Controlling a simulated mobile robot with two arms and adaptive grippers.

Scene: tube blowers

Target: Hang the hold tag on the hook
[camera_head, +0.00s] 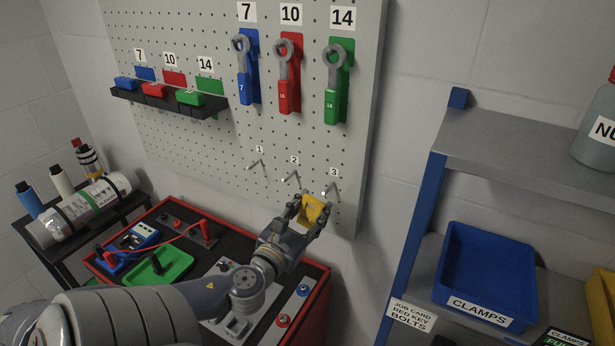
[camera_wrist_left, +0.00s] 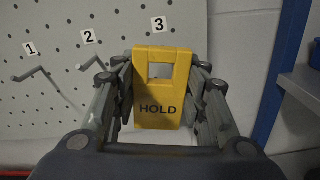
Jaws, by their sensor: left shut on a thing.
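The yellow hold tag (camera_wrist_left: 160,110) is upright between the fingers of my left gripper (camera_wrist_left: 162,88), with its word HOLD and square opening facing the left wrist camera. In the head view the tag (camera_head: 313,210) is near hook 3 (camera_head: 331,190) at the lower right of the pegboard. My left gripper (camera_head: 310,208) is shut on the tag's sides. In the left wrist view the tag covers hook 3, so I cannot tell whether they touch. Hook 1 (camera_head: 256,164) and hook 2 (camera_head: 291,178) are empty. My right gripper is not in view.
The grey pegboard (camera_head: 210,140) carries blue, red and green wrenches above the hooks. A red-edged workbench (camera_head: 322,285) with a green tray (camera_head: 160,268) lies below. A blue-framed shelf (camera_head: 408,220) with a blue clamps bin (camera_head: 487,270) stands at right.

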